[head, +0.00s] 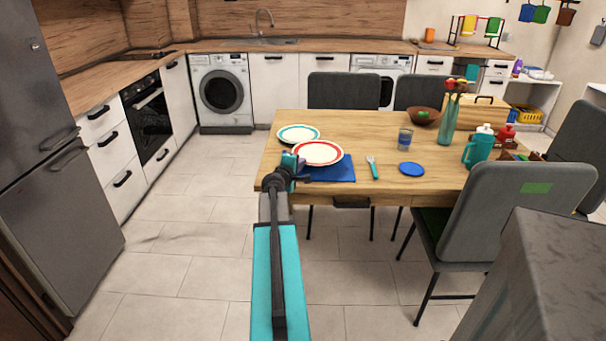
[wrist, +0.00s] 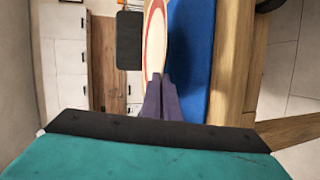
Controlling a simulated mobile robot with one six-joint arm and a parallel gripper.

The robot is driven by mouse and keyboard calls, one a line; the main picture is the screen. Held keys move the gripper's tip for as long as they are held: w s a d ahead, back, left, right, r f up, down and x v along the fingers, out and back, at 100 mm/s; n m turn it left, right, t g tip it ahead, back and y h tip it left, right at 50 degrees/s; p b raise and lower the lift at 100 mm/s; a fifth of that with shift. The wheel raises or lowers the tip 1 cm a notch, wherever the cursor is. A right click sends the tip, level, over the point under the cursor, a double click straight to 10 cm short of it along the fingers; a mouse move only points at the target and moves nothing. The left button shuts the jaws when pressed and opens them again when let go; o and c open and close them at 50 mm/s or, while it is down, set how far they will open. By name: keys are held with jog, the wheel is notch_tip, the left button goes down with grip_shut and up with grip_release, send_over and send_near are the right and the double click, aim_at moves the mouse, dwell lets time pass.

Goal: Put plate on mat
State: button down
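A white plate with a red rim (head: 318,153) is over the blue mat (head: 335,174) at the table's near left edge. My gripper (head: 296,164) is at the plate's near left rim. In the wrist view, the fingers (wrist: 161,98) are close together on the rim of the plate (wrist: 153,40), with the blue mat (wrist: 192,55) beside and below it. The plate looks nearly level; I cannot tell whether its underside touches the mat. A second white plate with a teal rim (head: 297,134) lies just behind it, partly covered by it.
A teal-handled fork (head: 373,168), a blue disc (head: 411,169) and a glass (head: 404,139) are right of the mat. A bowl (head: 423,116), a vase (head: 448,119) and a teal jug (head: 478,149) stand farther right. Chairs surround the table; the floor at left is clear.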

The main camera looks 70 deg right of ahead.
jog(key=shift+s, duration=0.3)
jog(key=shift+s+f, duration=0.2)
jog(key=shift+f, duration=0.7)
jog(key=shift+s+f, duration=0.15)
jog(key=shift+f, duration=0.7)
jog(key=shift+f, duration=0.2)
jog(key=c, duration=2.3)
grip_release()
jog(key=shift+r, duration=0.2)
jog(key=v, duration=1.2)
jog(key=shift+b, duration=0.45)
jog(key=shift+a, duration=0.1)
